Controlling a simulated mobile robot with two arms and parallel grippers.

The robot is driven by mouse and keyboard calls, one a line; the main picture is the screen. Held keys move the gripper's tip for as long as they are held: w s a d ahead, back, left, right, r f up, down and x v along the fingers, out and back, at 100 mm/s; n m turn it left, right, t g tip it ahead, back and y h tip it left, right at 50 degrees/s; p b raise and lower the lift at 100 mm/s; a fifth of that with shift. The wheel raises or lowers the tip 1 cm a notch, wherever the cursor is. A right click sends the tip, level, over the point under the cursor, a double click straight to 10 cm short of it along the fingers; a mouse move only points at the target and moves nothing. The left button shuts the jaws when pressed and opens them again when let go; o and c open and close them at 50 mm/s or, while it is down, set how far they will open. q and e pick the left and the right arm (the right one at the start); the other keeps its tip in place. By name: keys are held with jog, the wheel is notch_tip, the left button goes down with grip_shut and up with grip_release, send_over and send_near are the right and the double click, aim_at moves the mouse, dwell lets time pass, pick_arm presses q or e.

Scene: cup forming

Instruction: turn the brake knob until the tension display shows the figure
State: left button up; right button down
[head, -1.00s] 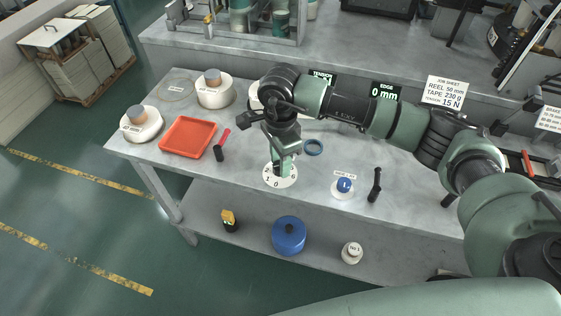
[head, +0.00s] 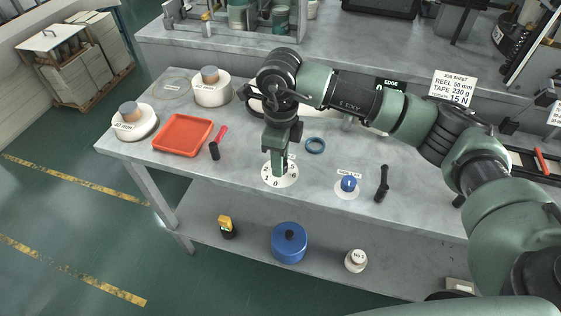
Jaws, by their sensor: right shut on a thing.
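My right gripper (head: 279,172) reaches down onto the white numbered dial (head: 292,178) on the bench and is shut on the brake knob at its centre. The gripper hides most of the knob, so its pointing cannot be read. The figures 1 and 0 show at the dial's front. The tension display is hidden behind my right arm. The job sheet (head: 453,87) at the back reads reel 50 mm, tape 230 g, tension 15 N. My left gripper is not in view.
An orange tray (head: 183,135), a red-and-black tool (head: 217,142) and white reels (head: 211,92) are left. The EDGE display (head: 390,85) is partly covered.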

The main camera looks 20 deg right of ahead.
jog(key=shift+w+r+m, duration=0.1)
jog(key=shift+r+m, duration=0.05)
jog(key=shift+m, duration=0.35)
jog(key=c, duration=1)
grip_release()
jog(key=shift+o, duration=0.2)
notch_tip(320, 180, up, 8)
jog(key=shift+f+b, duration=0.1)
jog(key=shift+b, duration=0.6)
jog(key=shift+f, duration=0.1)
